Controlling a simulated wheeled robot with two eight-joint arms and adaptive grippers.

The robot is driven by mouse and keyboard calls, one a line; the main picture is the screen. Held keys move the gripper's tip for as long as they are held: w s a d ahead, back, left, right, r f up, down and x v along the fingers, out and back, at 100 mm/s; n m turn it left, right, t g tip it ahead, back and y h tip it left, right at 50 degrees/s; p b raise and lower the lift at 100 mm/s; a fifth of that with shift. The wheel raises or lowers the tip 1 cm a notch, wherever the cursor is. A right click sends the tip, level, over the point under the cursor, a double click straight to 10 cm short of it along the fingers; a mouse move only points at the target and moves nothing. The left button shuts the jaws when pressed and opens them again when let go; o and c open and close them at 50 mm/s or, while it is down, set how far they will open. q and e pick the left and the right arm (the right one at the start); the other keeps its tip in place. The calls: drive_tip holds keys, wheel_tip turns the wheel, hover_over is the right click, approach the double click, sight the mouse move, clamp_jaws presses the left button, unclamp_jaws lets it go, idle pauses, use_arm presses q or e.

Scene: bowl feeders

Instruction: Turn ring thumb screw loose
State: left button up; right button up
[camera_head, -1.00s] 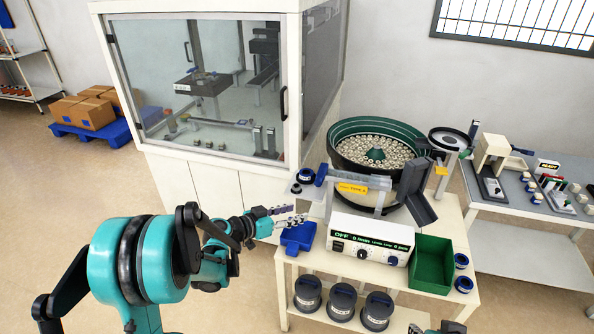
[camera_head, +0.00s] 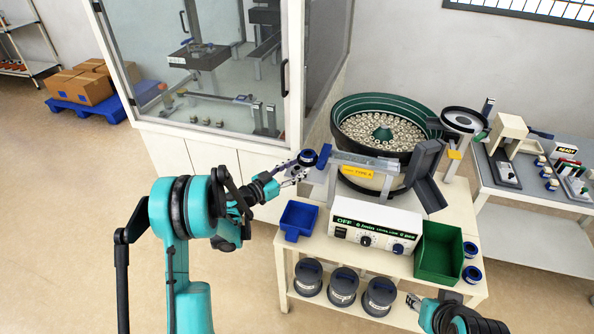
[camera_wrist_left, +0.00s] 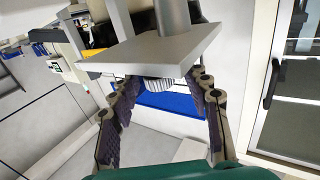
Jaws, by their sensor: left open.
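A knurled grey thumb screw (camera_wrist_left: 157,84) shows under a flat grey plate (camera_wrist_left: 155,52) in the left wrist view. My left gripper (camera_wrist_left: 163,103) is open, with one finger on each side of the screw in the picture. I cannot tell whether either finger touches it. The screw itself is hidden there. My right gripper (camera_head: 415,302) is low at the bottom right, and its jaws are too small to judge.
A blue tray (camera_head: 298,220) sits below the left gripper. The bowl feeder (camera_head: 345,110), its control box (camera_head: 375,225) and a green bin (camera_head: 438,252) stand on the white table. A glass-fronted cabinet (camera_head: 230,150) rises close behind the left arm.

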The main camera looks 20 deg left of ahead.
use_arm(q)
drive_tip(key=shift+w+d, duration=0.1)
drive_tip(key=shift+w, duration=0.05)
clamp_jaws()
